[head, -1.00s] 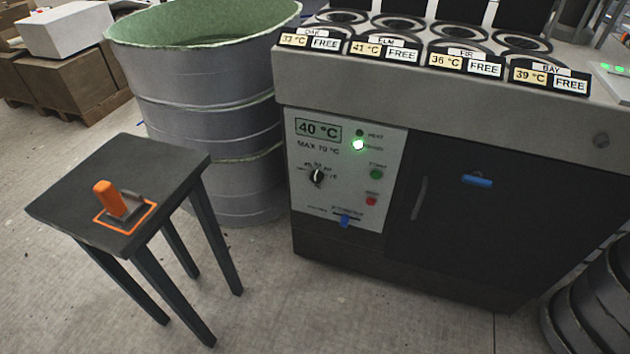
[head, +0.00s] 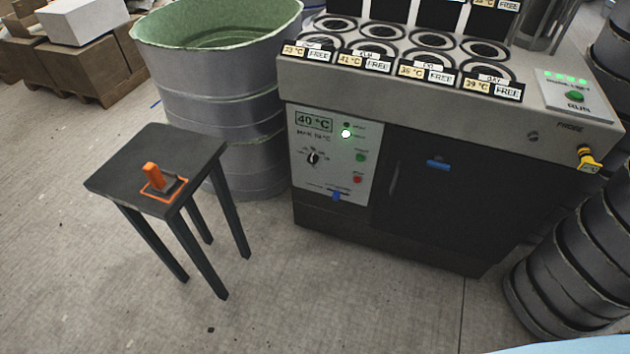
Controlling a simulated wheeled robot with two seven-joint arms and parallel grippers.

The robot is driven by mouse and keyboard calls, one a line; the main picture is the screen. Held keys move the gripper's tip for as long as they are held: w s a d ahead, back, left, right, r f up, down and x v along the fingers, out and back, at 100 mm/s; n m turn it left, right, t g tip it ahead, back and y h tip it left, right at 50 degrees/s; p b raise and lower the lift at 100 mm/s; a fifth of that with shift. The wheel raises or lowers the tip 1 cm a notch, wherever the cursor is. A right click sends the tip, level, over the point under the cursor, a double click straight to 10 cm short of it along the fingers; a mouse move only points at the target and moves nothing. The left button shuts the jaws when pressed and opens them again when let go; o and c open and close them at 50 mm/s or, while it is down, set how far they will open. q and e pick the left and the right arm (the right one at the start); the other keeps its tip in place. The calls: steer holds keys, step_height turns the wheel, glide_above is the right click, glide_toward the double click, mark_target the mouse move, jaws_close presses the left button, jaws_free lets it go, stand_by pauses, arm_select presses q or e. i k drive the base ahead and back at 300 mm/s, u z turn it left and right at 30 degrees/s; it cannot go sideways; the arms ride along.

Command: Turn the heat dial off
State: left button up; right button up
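The heat dial (head: 313,158) is a small round black knob with a white pointer on the pale control panel (head: 333,192) at the front left of the grey machine. Its pointer looks close to upright; the small lettering around it is too blurred to read. The display (head: 314,122) above it reads 40 °C. A lamp (head: 346,133) beside the display glows white-green. A green button (head: 360,157), a red button (head: 357,179) and a blue slider (head: 336,196) are on the same panel. Neither of my grippers is in view.
Concrete floor (head: 340,290) in front of the panel is clear.

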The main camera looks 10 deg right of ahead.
mark_target(312, 159)
steer(key=u, duration=0.6)
steer(key=i, duration=1.5)
steer(key=z, duration=0.6)
